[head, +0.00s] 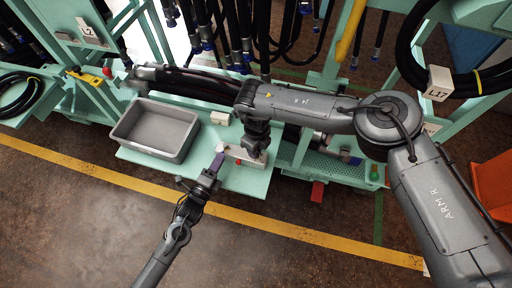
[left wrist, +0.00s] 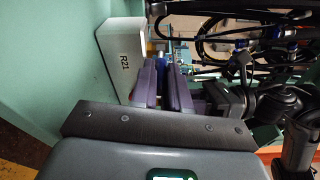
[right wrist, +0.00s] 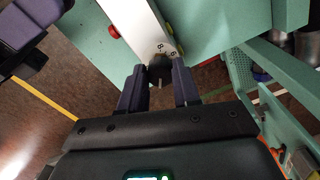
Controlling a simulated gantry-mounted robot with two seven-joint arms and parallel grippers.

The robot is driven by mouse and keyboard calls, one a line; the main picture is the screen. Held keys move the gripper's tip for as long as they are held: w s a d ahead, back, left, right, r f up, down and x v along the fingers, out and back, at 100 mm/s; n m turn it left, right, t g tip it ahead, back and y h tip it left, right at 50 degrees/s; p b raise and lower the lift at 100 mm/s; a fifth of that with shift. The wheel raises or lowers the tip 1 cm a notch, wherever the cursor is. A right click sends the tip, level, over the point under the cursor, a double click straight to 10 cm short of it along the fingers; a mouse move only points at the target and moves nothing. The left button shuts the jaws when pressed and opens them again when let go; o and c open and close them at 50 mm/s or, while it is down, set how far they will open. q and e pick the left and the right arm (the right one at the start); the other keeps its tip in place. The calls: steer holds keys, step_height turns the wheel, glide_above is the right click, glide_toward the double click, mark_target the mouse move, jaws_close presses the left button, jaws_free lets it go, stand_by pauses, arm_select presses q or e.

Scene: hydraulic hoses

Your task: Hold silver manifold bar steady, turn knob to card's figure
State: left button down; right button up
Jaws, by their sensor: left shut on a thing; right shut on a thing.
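The silver manifold bar (head: 232,151) lies on the mint-green bench near its front edge. In the right wrist view the bar (right wrist: 139,24) runs up from the knob, with dark figures printed beside it. My left gripper (head: 218,161) is shut on the bar's left end; its purple fingers (left wrist: 165,82) are close together, and the gripped part is mostly hidden. My right gripper (head: 256,155) reaches down over the bar's right end. In its wrist view, its fingers are on either side of the black knob (right wrist: 159,68), which has a light pointer line. I cannot make out a figure card.
A grey tray (head: 154,130) stands on the bench at left. Hoses (head: 240,35) hang behind, and a perforated green shelf (head: 325,160) is at right.

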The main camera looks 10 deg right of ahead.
steer(key=shift+n, duration=0.3)
steer(key=o, duration=1.1)
step_height(320, 180, up, 12)
steer(key=shift+r, duration=0.1)
stand_by(0.4)
arm_select(q)
steer(key=c, duration=1)
jaws_free()
steer(key=shift+c, duration=0.2)
